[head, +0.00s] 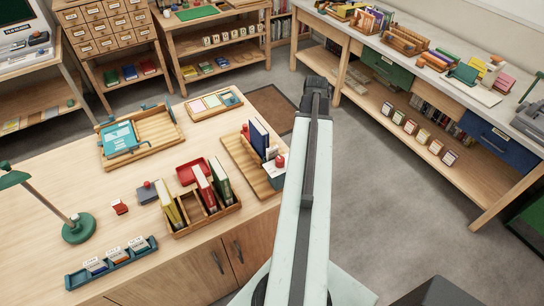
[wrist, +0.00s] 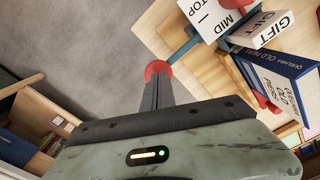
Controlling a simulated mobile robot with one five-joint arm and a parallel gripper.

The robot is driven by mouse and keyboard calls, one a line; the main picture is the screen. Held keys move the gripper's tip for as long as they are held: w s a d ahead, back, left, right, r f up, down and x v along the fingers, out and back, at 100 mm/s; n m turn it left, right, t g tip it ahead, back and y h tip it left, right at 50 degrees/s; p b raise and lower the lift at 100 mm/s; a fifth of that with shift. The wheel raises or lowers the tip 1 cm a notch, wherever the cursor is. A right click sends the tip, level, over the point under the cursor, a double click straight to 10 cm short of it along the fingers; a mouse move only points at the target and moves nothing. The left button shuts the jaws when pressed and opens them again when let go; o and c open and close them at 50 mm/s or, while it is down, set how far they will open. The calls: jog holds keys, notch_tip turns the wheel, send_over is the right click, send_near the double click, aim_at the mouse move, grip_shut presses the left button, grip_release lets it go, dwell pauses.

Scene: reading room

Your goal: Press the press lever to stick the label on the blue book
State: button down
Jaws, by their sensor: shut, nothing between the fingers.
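The blue book (head: 259,138) stands upright in the press on the wooden board at the right end of the near table. In the wrist view the blue book (wrist: 275,72) is at the upper right, beside a white GIFT label piece (wrist: 262,30). The press lever's red ball knob (head: 280,161) is in front of the book, and it shows in the wrist view (wrist: 158,68) too. My gripper (wrist: 158,84) is shut and empty, its tips right at the knob in the picture; I cannot tell if they touch. In the head view my arm hides the gripper.
A white MID STOP sign (wrist: 215,15) is close by the knob. The wooden press board (head: 240,158) sits near the table edge. Left of it are a rack of books (head: 205,220), a red tray (head: 190,172) and a green lamp (head: 78,228). The floor right of my arm is clear.

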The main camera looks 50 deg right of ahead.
jog(key=shift+f+b, duration=2.3)
jog(key=shift+r, duration=0.1)
dwell(0.4)
notch_tip(320, 180, up, 9)
jog(key=p, duration=0.9)
